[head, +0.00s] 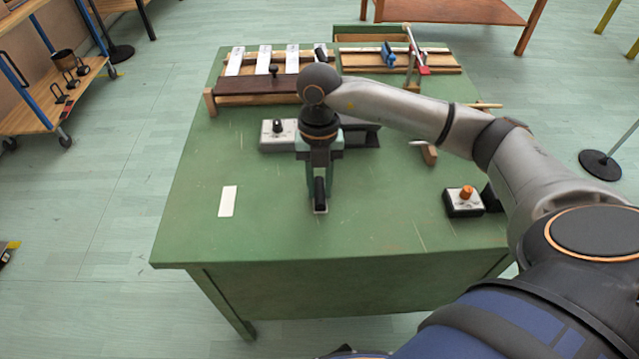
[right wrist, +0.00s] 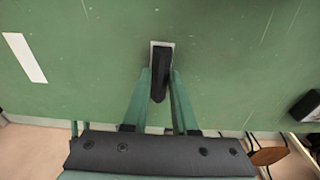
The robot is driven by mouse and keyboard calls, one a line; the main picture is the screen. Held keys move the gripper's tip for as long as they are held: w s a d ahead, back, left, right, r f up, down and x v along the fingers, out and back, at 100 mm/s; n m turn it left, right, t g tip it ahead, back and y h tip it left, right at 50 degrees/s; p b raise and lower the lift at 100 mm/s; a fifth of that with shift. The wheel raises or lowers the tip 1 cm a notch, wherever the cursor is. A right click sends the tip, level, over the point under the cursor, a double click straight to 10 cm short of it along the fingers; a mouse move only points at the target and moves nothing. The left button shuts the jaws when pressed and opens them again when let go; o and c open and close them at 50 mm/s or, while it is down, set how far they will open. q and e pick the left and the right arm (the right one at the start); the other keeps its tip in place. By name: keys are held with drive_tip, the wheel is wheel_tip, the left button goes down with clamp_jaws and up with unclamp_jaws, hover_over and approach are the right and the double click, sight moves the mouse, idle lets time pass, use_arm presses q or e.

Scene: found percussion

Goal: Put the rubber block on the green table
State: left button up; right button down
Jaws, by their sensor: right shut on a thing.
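The green table (head: 270,220) fills the middle of the head view. My right gripper (head: 319,196) points down over its front middle and is shut on a dark, narrow block, which I take as the rubber block (head: 320,187). The right wrist view shows the block (right wrist: 160,78) between the two green fingers. A pale patch (right wrist: 152,44) shows around the block's far end, low at the table surface. I cannot tell whether the block touches the table. My left gripper is not in view.
A white strip (head: 228,201) lies left of the gripper. A box with an orange knob (head: 465,199) stands at the right, and a grey box with a black knob (head: 277,131) behind. Wooden instruments with white bars (head: 264,60) fill the back. The front left is clear.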

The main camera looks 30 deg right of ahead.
sight(319, 183)
drive_tip(key=shift+f, duration=0.1)
drive_tip(key=c, duration=0.7)
unclamp_jaws()
wheel_tip(319, 183, up, 12)
drive_tip(key=w+p, duration=0.1)
drive_tip(key=shift+d, duration=0.35)
drive_tip(key=shift+w, duration=0.1)
